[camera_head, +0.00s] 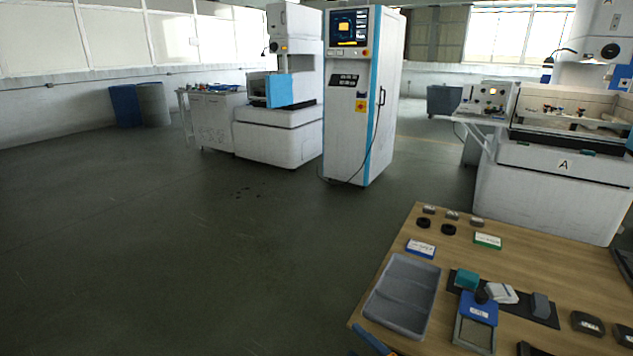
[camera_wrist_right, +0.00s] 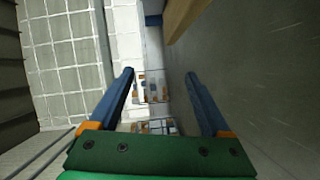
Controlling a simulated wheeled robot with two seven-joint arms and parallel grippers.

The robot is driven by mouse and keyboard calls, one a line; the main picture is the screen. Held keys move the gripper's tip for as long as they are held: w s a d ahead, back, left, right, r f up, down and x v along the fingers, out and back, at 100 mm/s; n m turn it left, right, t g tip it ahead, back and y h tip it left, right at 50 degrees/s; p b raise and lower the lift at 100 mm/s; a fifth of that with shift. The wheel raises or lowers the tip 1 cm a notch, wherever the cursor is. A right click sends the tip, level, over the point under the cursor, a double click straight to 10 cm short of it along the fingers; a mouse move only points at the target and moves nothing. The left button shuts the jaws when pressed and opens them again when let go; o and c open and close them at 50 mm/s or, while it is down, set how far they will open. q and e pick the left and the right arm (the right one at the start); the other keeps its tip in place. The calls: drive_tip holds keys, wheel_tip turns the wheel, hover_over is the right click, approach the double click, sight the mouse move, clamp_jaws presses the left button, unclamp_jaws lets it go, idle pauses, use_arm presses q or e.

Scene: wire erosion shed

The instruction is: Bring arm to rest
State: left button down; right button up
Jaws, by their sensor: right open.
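My right gripper (camera_wrist_right: 159,76) is open in the right wrist view. Its two blue fingers stand apart with orange parts at their bases, and nothing is held between them. In the head view, what looks like a blue finger of it (camera_head: 372,340) shows at the bottom edge, by the near left corner of the wooden table (camera_head: 395,258). Most of that gripper and its arm are out of the head picture. My left gripper is in neither view.
On the table are a grey tray (camera_head: 388,318), a blue-and-grey device (camera_head: 480,309), a dark mat (camera_head: 540,320) and several small parts. Machine A (camera_head: 560,185) stands behind it. A control cabinet (camera_head: 345,130) stands further back. The floor at left is clear.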

drive_tip(key=s+d+f+m+g+h+p, duration=0.1)
drive_tip(key=s+d+f+m+g+h, duration=0.25)
drive_tip(key=s+f+m, duration=0.55)
drive_tip(key=s+d+f+m+g+h+p, duration=0.15)
drive_tip(key=s+d+f+m+h, duration=0.35)
drive_tip(key=s+f, duration=0.5)
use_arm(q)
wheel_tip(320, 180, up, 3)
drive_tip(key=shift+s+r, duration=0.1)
use_arm(e)
drive_tip(key=s+f+m+g, duration=0.3)
drive_tip(key=s+f+g, duration=0.1)
drive_tip(key=s, duration=0.7)
drive_tip(key=s+d+f+m+g+h, duration=0.1)
drive_tip(key=s+f+m+g, duration=0.2)
drive_tip(key=s, duration=0.8)
wheel_tip(320, 180, down, 2)
drive_tip(key=shift+s+f+m+g, duration=0.1)
drive_tip(key=shift+s+m+g, duration=0.05)
drive_tip(key=shift+m+g, duration=0.25)
